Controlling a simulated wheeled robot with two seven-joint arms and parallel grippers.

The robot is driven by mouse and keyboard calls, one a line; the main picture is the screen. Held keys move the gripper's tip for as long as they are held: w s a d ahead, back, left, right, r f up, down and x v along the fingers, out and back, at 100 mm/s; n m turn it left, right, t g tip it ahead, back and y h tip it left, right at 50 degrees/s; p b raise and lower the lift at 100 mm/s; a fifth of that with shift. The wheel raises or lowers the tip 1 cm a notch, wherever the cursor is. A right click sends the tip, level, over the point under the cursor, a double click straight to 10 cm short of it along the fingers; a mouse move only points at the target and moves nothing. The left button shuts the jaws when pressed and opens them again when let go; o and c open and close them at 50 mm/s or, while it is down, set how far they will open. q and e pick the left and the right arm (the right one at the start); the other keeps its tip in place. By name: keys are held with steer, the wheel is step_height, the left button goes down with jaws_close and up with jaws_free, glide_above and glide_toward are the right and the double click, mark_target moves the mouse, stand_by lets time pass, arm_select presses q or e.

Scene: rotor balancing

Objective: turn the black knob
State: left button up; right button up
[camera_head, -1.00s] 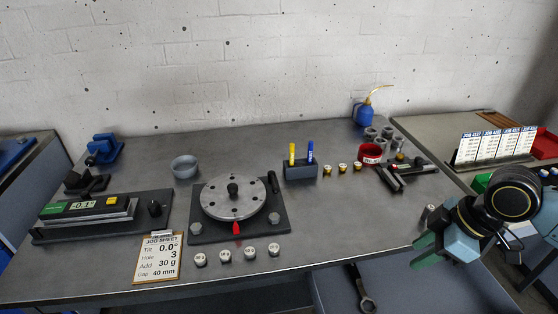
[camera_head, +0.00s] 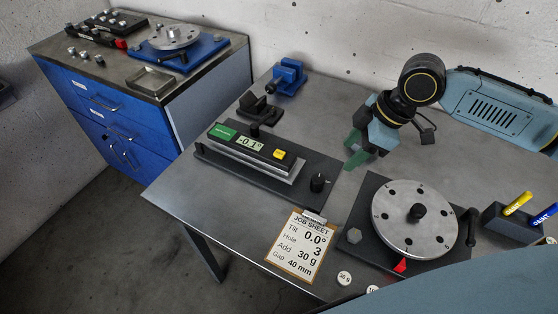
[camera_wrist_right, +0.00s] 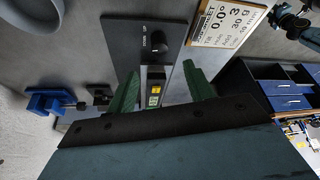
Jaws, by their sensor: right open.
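The black knob (camera_head: 318,182) stands upright at the right end of a dark base plate with a tilt meter (camera_head: 250,145) reading -0.1°. The knob also shows in the right wrist view (camera_wrist_right: 158,45), beyond and between the green fingers. My right gripper (camera_head: 355,156) is open and empty, above the bench behind and to the right of the knob, apart from it. Its two green fingers are spread in the right wrist view (camera_wrist_right: 163,88). My left gripper is not in view.
A job sheet (camera_head: 300,247) lies in front of the knob. A rotor disc (camera_head: 414,218) on a dark base stands to the right, with a pen holder (camera_head: 512,224) beyond. A blue vise (camera_head: 288,76) is at the back. A blue cabinet (camera_head: 150,110) stands at the left.

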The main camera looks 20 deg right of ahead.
mark_target(319, 178)
steer(key=x, duration=0.4)
steer(key=b+x, duration=0.1)
steer(key=x, duration=0.3)
steer(key=b+x, duration=0.1)
steer(key=x, duration=0.4)
steer(key=shift+w+a+r, duration=0.15)
steer(key=shift+w+a, duration=0.15)
steer(key=shift+a, duration=0.1)
steer(key=shift+w+a+f, duration=0.1)
steer(key=shift+f, duration=0.15)
steer(key=shift+c, duration=0.4)
steer(key=c, duration=0.9)
steer(key=shift+r+p, duration=0.15)
steer(key=shift+p, duration=0.15)
steer(key=m+p, duration=0.1)
steer(key=p, duration=0.2)
steer(key=shift+r, duration=0.1)
steer(key=shift+m+t+p, duration=0.3)
steer(key=shift+m+p, duration=0.1)
steer(key=shift+p, duration=0.45)
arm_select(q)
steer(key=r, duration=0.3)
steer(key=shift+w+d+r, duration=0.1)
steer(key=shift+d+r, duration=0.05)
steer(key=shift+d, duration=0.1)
arm_select(e)
steer(key=shift+f, duration=0.2)
